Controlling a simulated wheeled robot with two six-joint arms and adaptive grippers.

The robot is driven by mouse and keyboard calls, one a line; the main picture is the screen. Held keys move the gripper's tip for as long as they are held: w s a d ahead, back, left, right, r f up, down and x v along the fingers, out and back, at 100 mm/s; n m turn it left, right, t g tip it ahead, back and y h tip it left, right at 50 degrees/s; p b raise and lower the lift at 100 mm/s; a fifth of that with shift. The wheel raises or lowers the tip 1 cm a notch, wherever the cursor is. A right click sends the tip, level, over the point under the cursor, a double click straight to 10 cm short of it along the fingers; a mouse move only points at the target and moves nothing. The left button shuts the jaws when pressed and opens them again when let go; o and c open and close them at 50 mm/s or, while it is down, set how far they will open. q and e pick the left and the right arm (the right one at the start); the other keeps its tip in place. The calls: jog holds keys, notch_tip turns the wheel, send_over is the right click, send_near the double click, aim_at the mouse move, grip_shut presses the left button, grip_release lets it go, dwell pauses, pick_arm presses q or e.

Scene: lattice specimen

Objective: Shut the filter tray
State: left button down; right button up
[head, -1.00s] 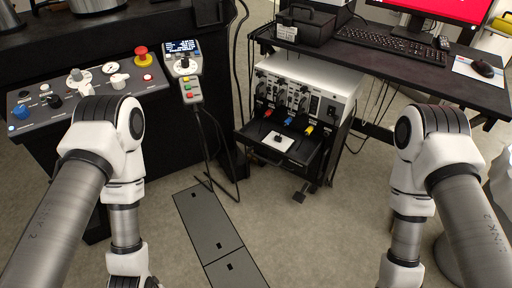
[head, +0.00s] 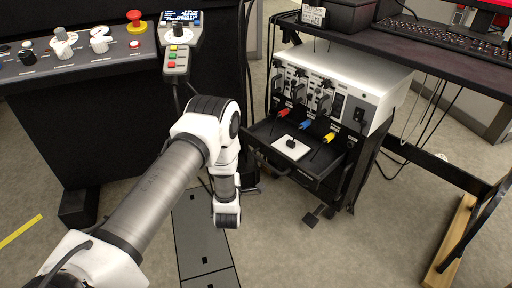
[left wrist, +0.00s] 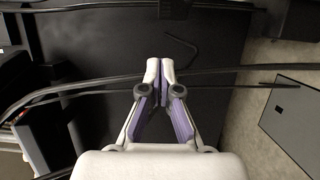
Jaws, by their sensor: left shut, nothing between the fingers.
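The filter tray (head: 258,133) is a black drawer pulled out from the front of a white-topped instrument (head: 345,75) under the desk in the head view. A white square with a small black knob (head: 290,144) lies in it. My left arm reaches in from the left in the head view, its forearm pointing down, left of the tray and apart from it. In the left wrist view my left gripper (left wrist: 160,68) is shut, fingertips together and empty, with dark cables crossing near it. The tray is not recognisable there. My right gripper is not in view.
Red, blue and yellow connectors sit just above the tray. A black desk (head: 440,45) overhangs the instrument. A control console (head: 85,55) stands at left, with cables hanging between it and the instrument.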

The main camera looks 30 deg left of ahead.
pick_arm(q)
jog(key=b, duration=0.4)
send_near(245, 132)
jog(key=w+a, duration=0.1)
jog(key=a, duration=0.3)
jog(key=w+b, duration=0.1)
jog(key=w, duration=0.1)
jog(key=w+d, duration=0.1)
jog(key=w, duration=0.1)
jog(key=shift+f+b, duration=0.1)
jog(key=shift+b, duration=0.25)
jog(key=shift+w, duration=0.15)
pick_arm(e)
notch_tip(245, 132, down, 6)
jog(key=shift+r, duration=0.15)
pick_arm(q)
jog(key=shift+w, duration=0.1)
